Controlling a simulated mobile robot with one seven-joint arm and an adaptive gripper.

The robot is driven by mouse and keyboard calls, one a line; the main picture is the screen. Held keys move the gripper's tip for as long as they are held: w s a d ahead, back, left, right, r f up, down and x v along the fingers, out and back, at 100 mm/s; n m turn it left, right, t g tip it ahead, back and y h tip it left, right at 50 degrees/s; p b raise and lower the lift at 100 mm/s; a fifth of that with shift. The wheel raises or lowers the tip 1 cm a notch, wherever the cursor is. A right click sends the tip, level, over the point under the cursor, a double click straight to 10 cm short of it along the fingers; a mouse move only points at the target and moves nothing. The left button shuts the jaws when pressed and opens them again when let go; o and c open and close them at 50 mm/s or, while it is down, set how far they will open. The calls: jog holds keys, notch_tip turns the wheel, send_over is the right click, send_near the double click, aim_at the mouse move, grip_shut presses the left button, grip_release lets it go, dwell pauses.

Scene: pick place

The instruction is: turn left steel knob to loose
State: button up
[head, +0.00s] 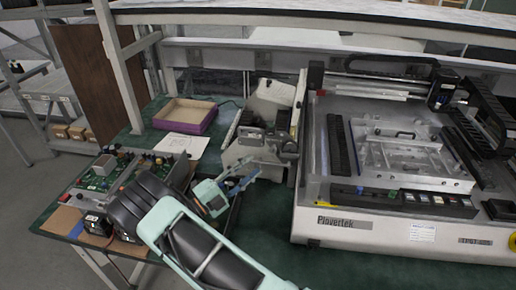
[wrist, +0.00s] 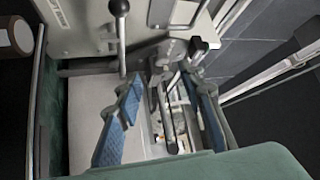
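My gripper (head: 242,180) is beside the grey bench machine (head: 240,152) in the middle of the head view. In the wrist view my gripper (wrist: 162,80) has its two blue-padded fingers spread apart, with steel parts of the machine visible between and beyond them. A grey steel knob-like part (wrist: 174,50) lies just past the fingertips, with a dark clamp-like part (wrist: 198,46) to its right. I cannot tell for sure which is the left steel knob. No contact is visible. In the head view my arm hides part of this area.
A black ball-ended lever (wrist: 119,30) stands near the left finger. The large Plovertek machine (head: 340,225) is to the right. A purple-edged tray (head: 186,115), a paper sheet (head: 185,146) and circuit boards (head: 104,178) are on the green bench to the left.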

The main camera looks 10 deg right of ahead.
aim_at(271, 152)
jog(key=shift+r, duration=0.1)
jog(key=p+x, duration=0.2)
jog(key=x, duration=0.5)
jog(key=shift+d, duration=0.25)
jog(key=shift+c, duration=0.7)
grip_shut()
